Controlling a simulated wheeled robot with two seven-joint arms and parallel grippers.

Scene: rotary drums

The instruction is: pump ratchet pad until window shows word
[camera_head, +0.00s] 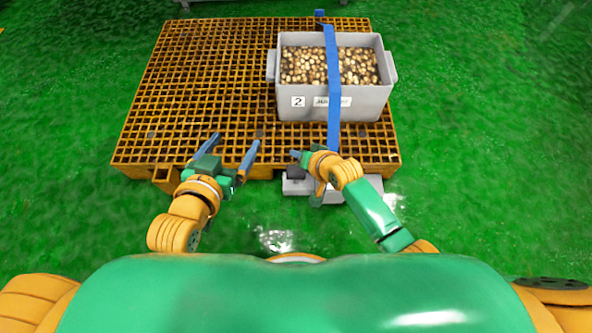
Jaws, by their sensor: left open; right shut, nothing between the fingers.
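A blue strap (333,85) runs over a grey bin (360,104) and down its front toward a light grey block (365,184) at the pallet's front edge. A small dark part (295,172) sits on the left end of this block. I cannot tell which part is the ratchet pad, and no window word is readable. My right gripper (296,154) is shut and empty just above the dark part; whether it touches is unclear. Its wrist hides the middle of the block. My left gripper (233,144) is open and empty over the pallet's front edge, left of the block.
The bin is full of round brownish pieces and stands on the right of an orange grid pallet (205,75). It carries a label "2" and another label partly covered by the strap. The pallet's left part is bare. Green floor (480,130) lies clear around it.

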